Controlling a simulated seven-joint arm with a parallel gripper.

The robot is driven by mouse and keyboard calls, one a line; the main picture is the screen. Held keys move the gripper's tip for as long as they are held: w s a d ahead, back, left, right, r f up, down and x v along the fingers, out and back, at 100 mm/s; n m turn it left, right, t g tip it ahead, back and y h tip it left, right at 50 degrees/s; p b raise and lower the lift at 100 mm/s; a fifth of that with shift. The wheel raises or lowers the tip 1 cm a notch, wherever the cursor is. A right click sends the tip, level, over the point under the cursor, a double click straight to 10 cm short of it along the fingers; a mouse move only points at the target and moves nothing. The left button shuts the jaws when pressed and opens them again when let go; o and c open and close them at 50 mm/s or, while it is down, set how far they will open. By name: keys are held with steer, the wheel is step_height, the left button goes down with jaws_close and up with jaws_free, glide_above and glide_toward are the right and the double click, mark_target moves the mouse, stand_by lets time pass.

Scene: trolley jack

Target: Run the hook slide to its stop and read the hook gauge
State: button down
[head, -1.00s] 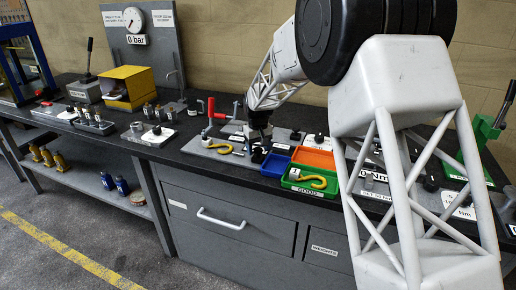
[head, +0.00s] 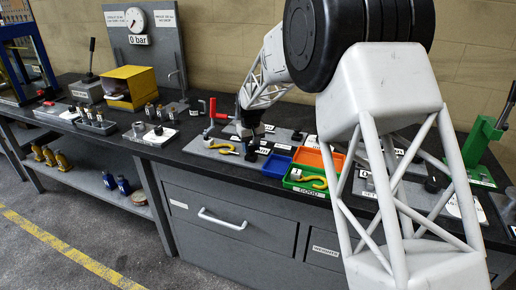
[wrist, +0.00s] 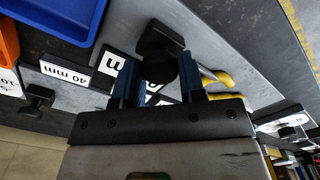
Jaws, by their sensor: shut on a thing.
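My gripper (head: 249,137) is over the grey hook gauge plate at the middle of the bench. In the wrist view my gripper (wrist: 159,78) has its two blue-dark fingers on either side of a round black knob (wrist: 160,66), shut on it. The knob stands by a black block. A yellow hook (head: 223,148) lies on the plate just left of the gripper; part of it shows beyond the right finger (wrist: 216,76). A white label reading "40 mm" (wrist: 64,73) is beside the knob. Another mm label is partly covered by the fingers, so its number is hidden.
A blue tray (head: 275,165), an orange tray (head: 318,157) and a green tray (head: 290,183) marked GOOD stand right of the plate. The green one holds another yellow hook (head: 314,183). A red handle (head: 211,108) rises behind the plate. My arm hides much of the right bench.

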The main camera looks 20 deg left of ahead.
steer(key=shift+a, duration=0.45)
steer(key=c, duration=0.7)
jaws_free()
steer(key=shift+a, duration=0.1)
steer(key=shift+r, duration=0.15)
steer(key=shift+r, duration=3.75)
